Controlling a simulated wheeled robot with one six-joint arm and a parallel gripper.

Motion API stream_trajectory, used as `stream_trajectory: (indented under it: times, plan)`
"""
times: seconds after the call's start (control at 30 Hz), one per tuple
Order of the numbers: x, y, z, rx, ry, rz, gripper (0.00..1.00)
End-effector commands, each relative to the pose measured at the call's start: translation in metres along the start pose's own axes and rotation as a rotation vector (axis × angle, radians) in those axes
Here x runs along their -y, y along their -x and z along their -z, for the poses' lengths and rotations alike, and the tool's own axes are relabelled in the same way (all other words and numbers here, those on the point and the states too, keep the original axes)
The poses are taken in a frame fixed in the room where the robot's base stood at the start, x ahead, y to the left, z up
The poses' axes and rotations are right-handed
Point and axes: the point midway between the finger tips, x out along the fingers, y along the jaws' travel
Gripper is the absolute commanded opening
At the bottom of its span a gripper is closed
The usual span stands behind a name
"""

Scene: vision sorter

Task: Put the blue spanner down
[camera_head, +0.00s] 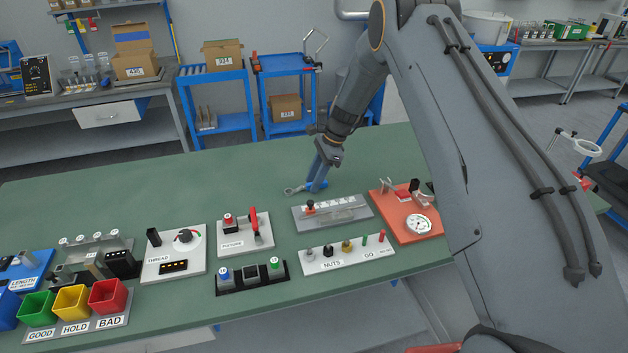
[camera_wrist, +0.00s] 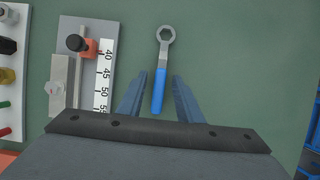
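The blue spanner has a grey ring head and a blue handle. In the head view the spanner (camera_head: 293,190) appears to lie flat on the green bench top, behind the row of fixtures. In the wrist view the spanner (camera_wrist: 159,80) points away from me, its handle between the two blue fingers. My gripper (camera_wrist: 158,78) is open, with green bench showing on both sides of the handle, so neither finger touches it. In the head view my gripper (camera_head: 318,178) is low over the handle and partly hides it.
A grey scale fixture (camera_head: 334,212) with a red-black knob stands close by; it is left of the fingers in the wrist view (camera_wrist: 84,75). A red-orange gauge board (camera_head: 405,222) and a white nuts panel (camera_head: 347,252) are nearer. The bench (camera_head: 230,182) left of the spanner is clear.

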Motion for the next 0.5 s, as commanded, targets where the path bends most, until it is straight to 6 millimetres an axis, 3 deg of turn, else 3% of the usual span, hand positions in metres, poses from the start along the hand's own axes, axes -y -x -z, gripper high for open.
stream_trajectory:
  times: [0.17, 0.5]
  plan:
    - [0.001, 0.020, 0.001, 0.000, 0.000, 0.003, 0.32]
    - [0.002, 0.088, 0.001, 0.000, 0.000, 0.004, 0.32]
